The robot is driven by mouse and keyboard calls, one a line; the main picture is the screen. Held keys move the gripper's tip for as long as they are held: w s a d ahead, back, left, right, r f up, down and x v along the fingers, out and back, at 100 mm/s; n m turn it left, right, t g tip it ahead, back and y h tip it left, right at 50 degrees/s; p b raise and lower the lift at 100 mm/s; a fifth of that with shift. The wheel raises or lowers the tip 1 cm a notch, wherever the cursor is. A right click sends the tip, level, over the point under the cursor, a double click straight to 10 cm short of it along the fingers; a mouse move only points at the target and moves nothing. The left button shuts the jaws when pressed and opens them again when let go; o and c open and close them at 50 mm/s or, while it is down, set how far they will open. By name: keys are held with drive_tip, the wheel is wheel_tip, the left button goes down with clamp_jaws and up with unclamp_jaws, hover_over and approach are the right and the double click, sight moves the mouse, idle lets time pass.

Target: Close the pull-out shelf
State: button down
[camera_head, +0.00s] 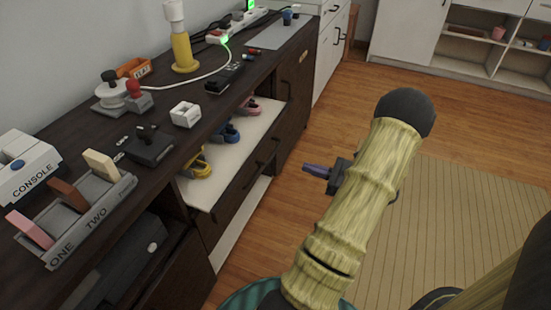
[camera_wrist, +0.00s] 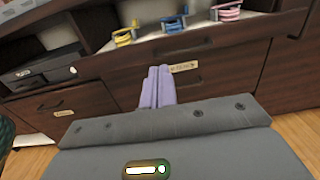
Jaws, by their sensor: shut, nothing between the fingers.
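A cream shelf board (camera_head: 250,138) lies in the open bay of the dark cabinet, with yellow, blue and pink clamp-like items on it. In the wrist view the shelf (camera_wrist: 185,37) crosses the top. My gripper (camera_head: 306,168) has purple fingers and is out over the floor, right of the cabinet and apart from it. In the wrist view my gripper (camera_wrist: 158,70) is shut and empty, its fingers pointing at the labelled drawer front (camera_wrist: 195,72).
A pale low board (camera_head: 238,228) shows at the cabinet's foot. The dark cabinet top (camera_head: 205,145) holds a console box (camera_head: 28,170), a switch tray (camera_head: 100,215) and a yellow lamp-like object (camera_head: 184,52). A rug (camera_head: 450,210) and open wooden floor lie to the right.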

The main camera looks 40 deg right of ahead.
drive_tip(key=b, duration=0.5)
approach(258, 152)
drive_tip(key=x, duration=0.5)
drive_tip(key=shift+w+a+f, duration=0.15)
drive_tip(key=shift+a, duration=0.15)
drive_tip(key=shift+w+a+b, duration=0.2)
drive_tip(key=shift+w+b, duration=0.15)
drive_tip(key=shift+w, duration=0.25)
